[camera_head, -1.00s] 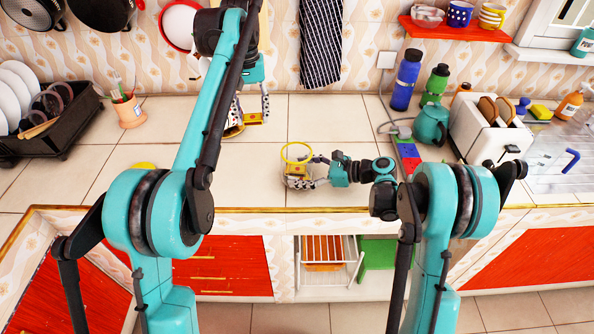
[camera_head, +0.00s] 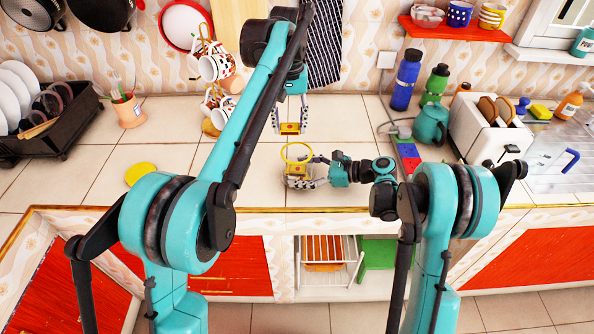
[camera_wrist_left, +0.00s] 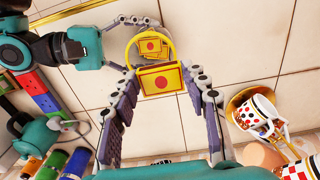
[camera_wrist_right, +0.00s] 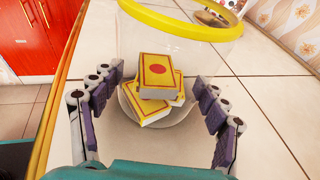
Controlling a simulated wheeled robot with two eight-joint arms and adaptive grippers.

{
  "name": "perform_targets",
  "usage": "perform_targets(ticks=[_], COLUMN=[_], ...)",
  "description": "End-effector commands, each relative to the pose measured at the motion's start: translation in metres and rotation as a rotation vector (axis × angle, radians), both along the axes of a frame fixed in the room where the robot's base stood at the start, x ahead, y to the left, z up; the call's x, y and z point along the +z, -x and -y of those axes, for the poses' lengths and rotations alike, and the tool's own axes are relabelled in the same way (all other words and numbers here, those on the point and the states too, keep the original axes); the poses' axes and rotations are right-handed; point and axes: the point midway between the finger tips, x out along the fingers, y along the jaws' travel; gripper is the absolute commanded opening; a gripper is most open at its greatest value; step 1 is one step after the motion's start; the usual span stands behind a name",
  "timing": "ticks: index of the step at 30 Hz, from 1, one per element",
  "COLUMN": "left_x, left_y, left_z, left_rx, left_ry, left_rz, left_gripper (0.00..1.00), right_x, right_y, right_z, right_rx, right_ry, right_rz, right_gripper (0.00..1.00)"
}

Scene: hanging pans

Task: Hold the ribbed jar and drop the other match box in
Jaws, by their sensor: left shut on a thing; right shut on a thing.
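The clear ribbed jar with a yellow rim (camera_head: 297,152) stands upright at the counter's front; it also shows in the right wrist view (camera_wrist_right: 190,28). My right gripper (camera_head: 302,182) is shut around its sides. Several yellow match boxes (camera_wrist_right: 157,80) lie stacked inside at the bottom. My left gripper (camera_head: 290,122) is shut on another yellow match box (camera_head: 290,128), red-dotted in the left wrist view (camera_wrist_left: 162,78). In the head view this box is just behind and above the rim; in the left wrist view it overlaps the rim's near edge. It appears outside the jar.
A mug tree with patterned mugs (camera_head: 216,66) stands behind my left arm. A toaster (camera_head: 487,130), teal kettle (camera_head: 431,124) and blue bottle (camera_head: 406,80) are on the right. A yellow round thing (camera_head: 140,174) lies at left. The tiles behind the jar are clear.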

Motion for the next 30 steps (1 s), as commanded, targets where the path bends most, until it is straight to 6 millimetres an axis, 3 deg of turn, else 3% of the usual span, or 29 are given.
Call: perform_targets(ticks=[10, 11, 13, 23, 30], left_x=[-0.004, -0.004, -0.004, -0.002, 0.028], left_y=[0.000, 0.000, 0.000, 0.000, 0.000], left_z=[0.000, 0.000, 0.000, 0.000, 0.000], left_rx=[0.000, 0.000, 0.000, 0.000, 0.000], left_ry=[0.000, 0.000, 0.000, 0.000, 0.000], left_rz=[0.000, 0.000, 0.000, 0.000, 0.000], left_gripper=[0.33, 0.52, 0.69, 0.69, 0.69], right_x=[-0.001, -0.001, -0.001, 0.000, 0.000], right_y=[0.000, 0.000, 0.000, 0.000, 0.000], right_z=[0.000, 0.000, 0.000, 0.000, 0.000], right_rx=[0.000, 0.000, 0.000, 0.000, 0.000], right_ry=[0.001, 0.001, 0.001, 0.001, 0.001], right_rz=[0.001, 0.001, 0.001, 0.001, 0.001], right_gripper=[0.44, 0.44, 0.44, 0.44, 0.44])
